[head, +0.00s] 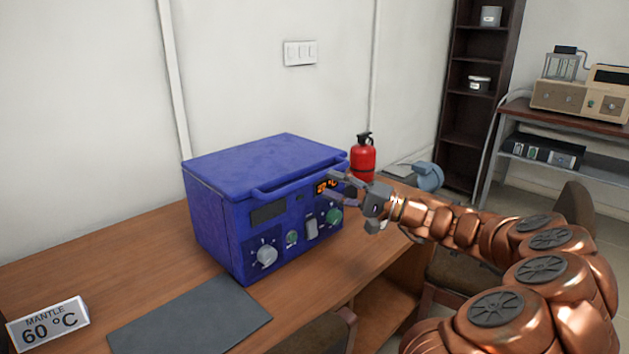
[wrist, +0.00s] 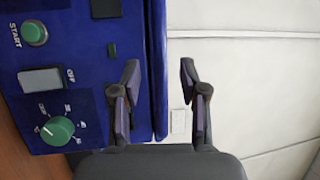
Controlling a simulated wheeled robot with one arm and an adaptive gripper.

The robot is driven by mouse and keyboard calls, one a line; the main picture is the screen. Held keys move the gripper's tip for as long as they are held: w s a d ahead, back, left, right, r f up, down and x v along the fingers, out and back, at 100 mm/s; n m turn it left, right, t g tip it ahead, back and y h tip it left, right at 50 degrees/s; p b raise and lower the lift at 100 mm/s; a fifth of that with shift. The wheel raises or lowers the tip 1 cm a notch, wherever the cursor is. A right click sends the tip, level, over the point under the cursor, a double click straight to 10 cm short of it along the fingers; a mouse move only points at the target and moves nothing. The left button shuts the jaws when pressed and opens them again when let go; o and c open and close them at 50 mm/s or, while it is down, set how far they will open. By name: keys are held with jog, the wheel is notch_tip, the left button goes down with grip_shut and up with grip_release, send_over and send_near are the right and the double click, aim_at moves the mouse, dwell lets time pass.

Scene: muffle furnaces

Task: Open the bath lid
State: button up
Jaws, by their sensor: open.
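The blue bath (head: 222,222) stands on the wooden desk, with knobs and an orange-lit display on its front. Its flat lid (head: 262,158) is down, with a bar handle (head: 290,184) along the front edge. My gripper (head: 331,187) is open and empty at the right end of the bath's front, near the display. In the wrist view, my fingers (wrist: 160,68) are spread with the blue lid edge (wrist: 158,40) showing between them. I cannot tell whether either finger touches it. The green knob (wrist: 57,130) and switch (wrist: 41,79) are left of the fingers.
A red extinguisher (head: 363,158) stands behind the bath's right side. The wall is close behind the bath. Chairs stand by the desk.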

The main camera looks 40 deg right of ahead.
aim_at(318, 180)
jog(key=shift+x, duration=2.65)
grip_shut()
